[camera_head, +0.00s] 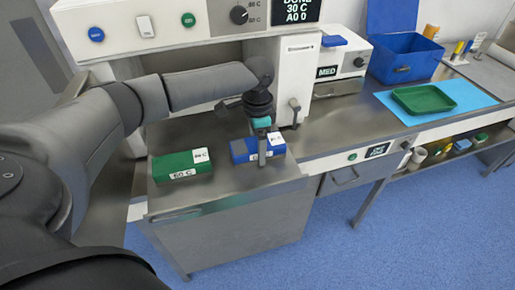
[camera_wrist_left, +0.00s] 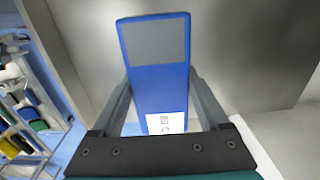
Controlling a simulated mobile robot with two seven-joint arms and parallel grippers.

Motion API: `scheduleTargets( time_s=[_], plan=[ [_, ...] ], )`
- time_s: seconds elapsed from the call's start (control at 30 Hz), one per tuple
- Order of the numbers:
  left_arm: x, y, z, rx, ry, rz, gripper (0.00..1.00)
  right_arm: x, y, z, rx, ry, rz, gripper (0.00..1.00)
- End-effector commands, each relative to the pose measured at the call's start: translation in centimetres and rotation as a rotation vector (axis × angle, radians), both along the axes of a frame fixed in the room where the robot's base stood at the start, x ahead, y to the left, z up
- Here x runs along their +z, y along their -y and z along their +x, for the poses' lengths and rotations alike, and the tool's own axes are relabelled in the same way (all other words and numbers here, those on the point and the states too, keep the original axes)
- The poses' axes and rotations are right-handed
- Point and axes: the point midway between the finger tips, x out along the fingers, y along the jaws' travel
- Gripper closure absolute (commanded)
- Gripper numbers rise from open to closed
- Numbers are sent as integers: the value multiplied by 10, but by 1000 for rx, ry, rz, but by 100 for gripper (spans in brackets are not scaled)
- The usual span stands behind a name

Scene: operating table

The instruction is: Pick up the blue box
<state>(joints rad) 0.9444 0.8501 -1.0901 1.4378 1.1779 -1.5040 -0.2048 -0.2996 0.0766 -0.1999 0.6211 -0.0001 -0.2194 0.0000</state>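The blue box (camera_head: 243,150) has a white label on its top and lies flat on the steel table near its right edge. In the left wrist view the blue box (camera_wrist_left: 160,85) shows its blue top with a grey patch and a white label. My left gripper (camera_head: 263,154) points down over the box, with one finger in front of its near side. In the left wrist view the fingers of my left gripper (camera_wrist_left: 160,90) lie along both sides of the box. I cannot tell whether they press on it. My right gripper is not in view.
A green box (camera_head: 178,167) lies left of the blue box on the same table (camera_head: 222,180). A white machine (camera_head: 298,75) stands close behind the gripper.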

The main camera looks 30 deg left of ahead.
Motion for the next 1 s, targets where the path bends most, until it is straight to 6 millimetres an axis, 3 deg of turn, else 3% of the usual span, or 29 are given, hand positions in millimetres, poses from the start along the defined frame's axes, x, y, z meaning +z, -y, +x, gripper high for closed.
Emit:
scheduleTargets(
  time_s=[0.07,0.67,1.0],
  plan=[
    [0,0,0,0,0,0,33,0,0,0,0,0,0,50],
    [1,0,0,0,1,-1,100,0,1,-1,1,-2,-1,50],
    [5,0,1,0,3,-1,100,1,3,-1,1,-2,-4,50]
  ],
)
